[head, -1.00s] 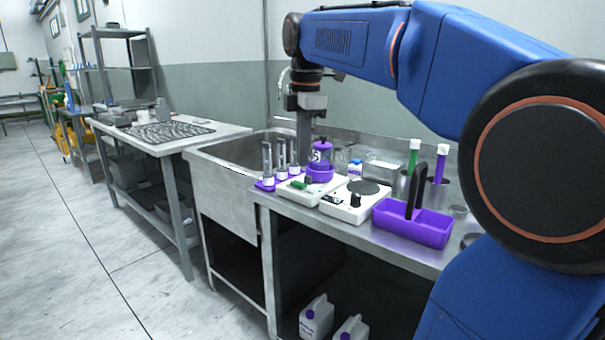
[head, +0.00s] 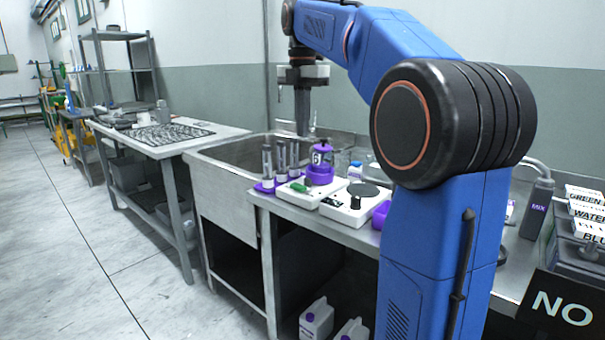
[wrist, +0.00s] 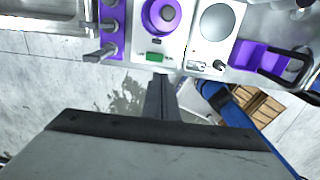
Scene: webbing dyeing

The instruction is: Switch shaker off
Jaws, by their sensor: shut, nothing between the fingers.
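The shaker (head: 296,192) is a white box on the steel bench, with a purple-capped jar (head: 318,158) in a purple holder on top. A green switch (head: 302,187) sits on its front. In the wrist view the shaker (wrist: 172,48) is at top centre, with the green switch (wrist: 155,57) on its near edge. My gripper (head: 303,132) points down, shut and empty, and appears above and to the left of the jar in the head view. In the wrist view my gripper (wrist: 159,82) shows just below the switch, apparently apart from it.
A white hotplate (head: 347,209) with a grey disc and black knob stands right of the shaker. A purple rack (head: 262,187) with metal cylinders stands left. A purple tray (wrist: 245,55) lies beyond the hotplate. The sink (head: 225,160) adjoins the bench.

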